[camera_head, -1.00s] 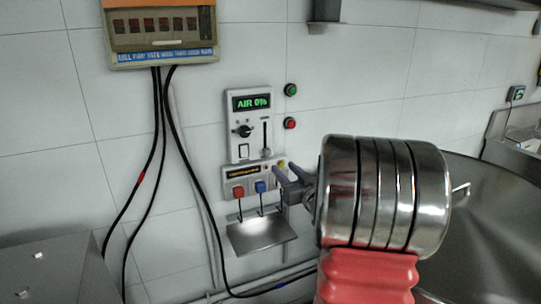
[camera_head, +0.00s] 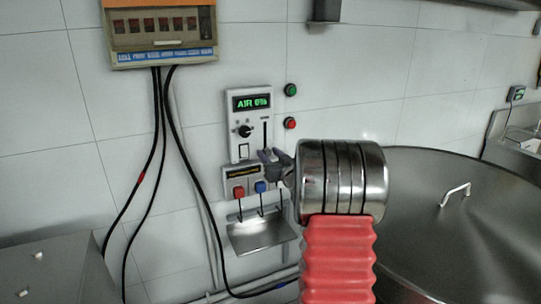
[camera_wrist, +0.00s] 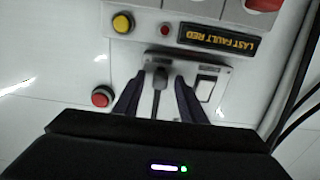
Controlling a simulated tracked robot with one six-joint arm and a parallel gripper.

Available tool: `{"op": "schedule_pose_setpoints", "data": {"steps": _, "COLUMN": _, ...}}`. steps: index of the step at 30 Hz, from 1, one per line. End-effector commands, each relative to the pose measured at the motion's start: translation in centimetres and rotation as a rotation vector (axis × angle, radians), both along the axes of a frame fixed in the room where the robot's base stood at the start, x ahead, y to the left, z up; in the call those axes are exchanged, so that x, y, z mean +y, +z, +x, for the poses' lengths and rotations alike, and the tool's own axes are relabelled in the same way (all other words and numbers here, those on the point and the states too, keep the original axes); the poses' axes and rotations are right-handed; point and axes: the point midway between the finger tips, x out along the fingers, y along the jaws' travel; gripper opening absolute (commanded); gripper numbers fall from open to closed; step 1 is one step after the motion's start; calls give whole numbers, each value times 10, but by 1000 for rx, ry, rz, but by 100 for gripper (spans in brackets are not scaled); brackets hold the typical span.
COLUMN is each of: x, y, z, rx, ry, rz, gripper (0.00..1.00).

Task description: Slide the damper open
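The air panel (camera_head: 240,108) is on the tiled wall, with a green display (camera_head: 251,101) that appears to read AIR 0%. The damper slider's upright slot (camera_head: 265,134) is on the panel's right side, its lower end hidden by my gripper. My gripper (camera_head: 272,155) is at the lower end of that slot. In the wrist view, which sees the panel upside down, the dark slider knob (camera_wrist: 160,78) lies between the two spread fingertips of my gripper (camera_wrist: 159,82). A gap shows on each side of the knob.
A round black knob (camera_head: 245,131) is left of the slot. Green (camera_head: 291,90) and red (camera_head: 291,123) buttons are to its right. A big steel vessel (camera_head: 430,220) stands at right.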

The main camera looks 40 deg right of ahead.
Motion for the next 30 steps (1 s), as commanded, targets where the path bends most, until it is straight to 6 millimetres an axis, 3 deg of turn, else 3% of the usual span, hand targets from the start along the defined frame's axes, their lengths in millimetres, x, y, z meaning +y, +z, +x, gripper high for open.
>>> {"op": "schedule_pose_setpoints", "data": {"steps": 7, "x": 0, "y": 0, "z": 0, "rx": 0, "ry": 0, "rz": 0, "gripper": 38}}
{"op": "schedule_pose_setpoints", "data": {"steps": 23, "x": 0, "y": 0, "z": 0, "rx": -1, "ry": -1, "rz": 0, "gripper": 0}}
{"op": "schedule_pose_setpoints", "data": {"steps": 30, "x": -1, "y": 0, "z": 0, "rx": -1, "ry": -1, "rz": 0, "gripper": 0}}
